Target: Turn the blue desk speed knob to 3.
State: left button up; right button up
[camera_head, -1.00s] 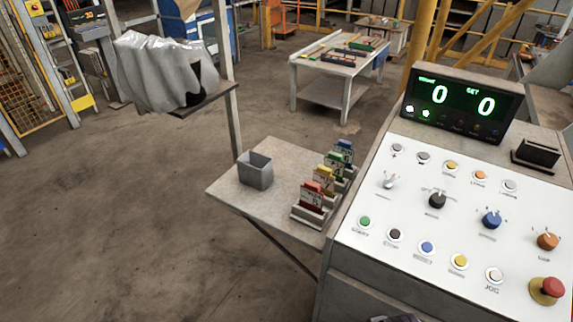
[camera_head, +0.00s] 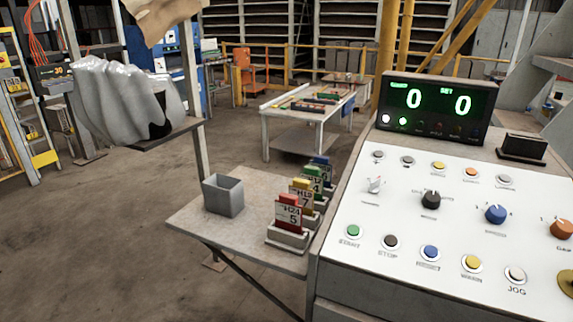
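The blue speed knob (camera_head: 495,214) sits on the white sloped panel of the control desk (camera_head: 400,258), between a black knob (camera_head: 430,199) and an orange knob (camera_head: 562,229). Small marks surround it, too small to read, and I cannot tell which number it points to. The display (camera_head: 435,108) above the panel shows two green zeros. Neither of my grippers shows in the head view.
Several push buttons, such as the green start button (camera_head: 353,231), and a toggle switch (camera_head: 375,185) share the panel. Left of the desk, a side shelf (camera_head: 240,239) holds a grey bin (camera_head: 223,195) and coloured cards (camera_head: 289,212). Open floor lies further left.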

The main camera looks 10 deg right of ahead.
aim_at(496, 214)
jog(key=z, duration=1.4)
jog(key=i+l+u, duration=0.15)
jog(key=u, duration=0.3)
jog(key=i+l+u, duration=0.1)
jog(key=u, duration=0.25)
jog(key=l, duration=0.1)
